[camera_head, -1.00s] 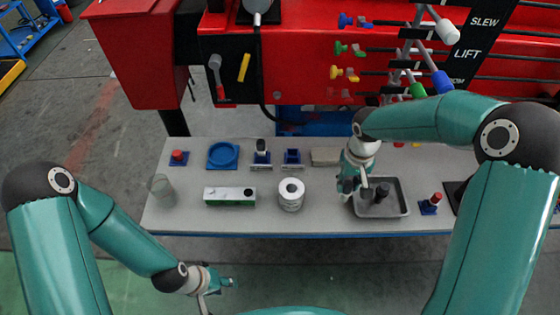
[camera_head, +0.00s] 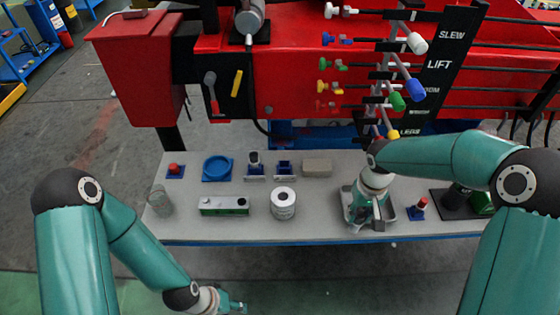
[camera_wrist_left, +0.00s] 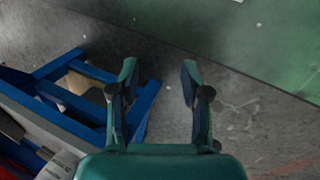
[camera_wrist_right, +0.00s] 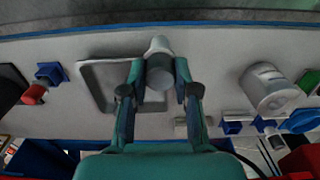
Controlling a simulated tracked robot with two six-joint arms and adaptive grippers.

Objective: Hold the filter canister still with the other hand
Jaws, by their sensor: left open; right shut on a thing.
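The filter canister (camera_head: 284,204), a white cylinder with a dark hole in its top, stands upright on the table, left of the grey tray. In the right wrist view the canister (camera_wrist_right: 268,90) is at the right, apart from the fingers. My right gripper (camera_head: 372,222) is over the tray. It is shut on a grey cylinder with a white end (camera_wrist_right: 160,72), held between its fingertips. My left gripper (camera_head: 234,306) is low, in front of the table edge, far from the canister. In the left wrist view it (camera_wrist_left: 160,75) is open and empty.
The grey tray (camera_wrist_right: 92,85) is beneath my right gripper. A green-and-white box (camera_head: 224,206) and a clear glass (camera_head: 161,202) stand left of the canister. A blue dish (camera_head: 217,168), blue holders and a tan block (camera_head: 317,167) line the back.

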